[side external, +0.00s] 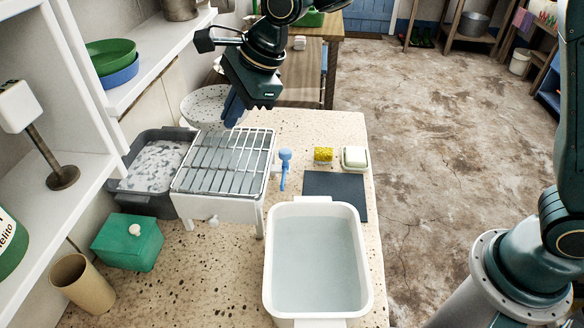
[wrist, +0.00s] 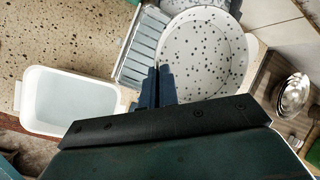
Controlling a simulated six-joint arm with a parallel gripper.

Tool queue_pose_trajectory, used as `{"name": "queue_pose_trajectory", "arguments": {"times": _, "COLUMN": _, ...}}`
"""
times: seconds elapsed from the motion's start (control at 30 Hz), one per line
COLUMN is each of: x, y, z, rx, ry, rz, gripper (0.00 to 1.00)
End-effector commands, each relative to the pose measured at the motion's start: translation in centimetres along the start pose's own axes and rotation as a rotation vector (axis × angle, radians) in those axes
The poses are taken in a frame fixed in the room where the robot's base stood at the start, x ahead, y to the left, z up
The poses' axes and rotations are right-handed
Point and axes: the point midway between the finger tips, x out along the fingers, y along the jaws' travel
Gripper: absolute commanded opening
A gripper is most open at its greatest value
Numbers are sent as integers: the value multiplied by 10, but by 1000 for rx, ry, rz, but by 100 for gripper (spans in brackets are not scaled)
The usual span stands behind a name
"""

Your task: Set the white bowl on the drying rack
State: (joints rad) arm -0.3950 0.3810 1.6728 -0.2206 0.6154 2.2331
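The white bowl (side external: 205,104) with dark speckles is just beyond the far end of the wire drying rack (side external: 222,162) in the side view. In the wrist view the bowl (wrist: 208,60) shows its open inside and overlaps the end of the rack (wrist: 143,52). My gripper (side external: 232,112) is at the bowl's near rim, its blue fingers (wrist: 157,88) close together with the rim between them. The bowl looks held slightly tilted; the gap beneath it is hidden. The rack's visible top is empty and stands on a white base.
A white tub of water (side external: 318,258) stands in front. A grey tub (side external: 150,172) is left of the rack. A green box (side external: 127,242) is front left.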

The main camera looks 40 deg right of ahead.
Motion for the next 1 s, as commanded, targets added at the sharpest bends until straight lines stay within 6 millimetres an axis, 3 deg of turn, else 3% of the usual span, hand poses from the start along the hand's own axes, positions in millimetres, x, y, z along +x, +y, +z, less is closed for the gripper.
{"name": "queue_pose_trajectory", "arguments": {"times": 0.3, "x": 47, "y": 16, "z": -20, "rx": 0, "ry": 1, "rz": 1, "gripper": 0}}
{"name": "queue_pose_trajectory", "arguments": {"times": 0.73, "x": 61, "y": 21, "z": -25, "rx": -1, "ry": 0, "rz": 0, "gripper": 0}}
{"name": "queue_pose_trajectory", "arguments": {"times": 1.0, "x": 86, "y": 30, "z": -36, "rx": 0, "ry": 1, "rz": 2, "gripper": 0}}
